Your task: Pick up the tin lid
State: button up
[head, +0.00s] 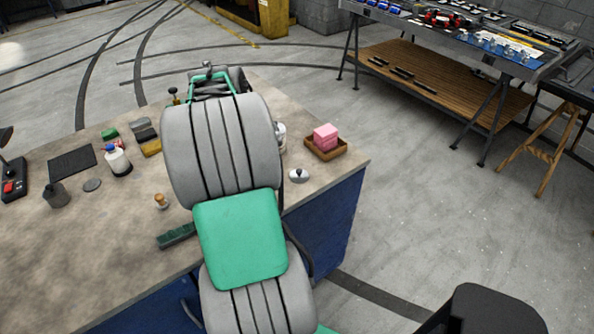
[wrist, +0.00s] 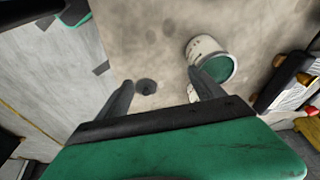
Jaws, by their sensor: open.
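My gripper (wrist: 160,78) is open, with its two dark fingers apart over the worktop in the wrist view. A small dark round thing (wrist: 147,86) lies on the worktop between the fingertips. I cannot tell whether it is the tin lid. A white tin (wrist: 213,62) with green inside stands beside the right finger, partly covered by it. My arm hides the gripper's fingers and the middle of the worktop there.
Open floor lies to the right.

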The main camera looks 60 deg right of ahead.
aim_at(298, 171)
jog(key=s+d+f+m, duration=0.2)
jog(key=s+d+m, duration=0.2)
jog(key=s+d, duration=0.25)
jog(key=shift+g, duration=0.5)
jog(key=p+x, duration=0.1)
jog(key=x, duration=0.4)
jog(key=p+x, duration=0.1)
jog(key=x, duration=0.2)
jog(key=shift+a+p, duration=0.25)
jog(key=shift+p, duration=0.05)
jog(key=c, duration=1.4)
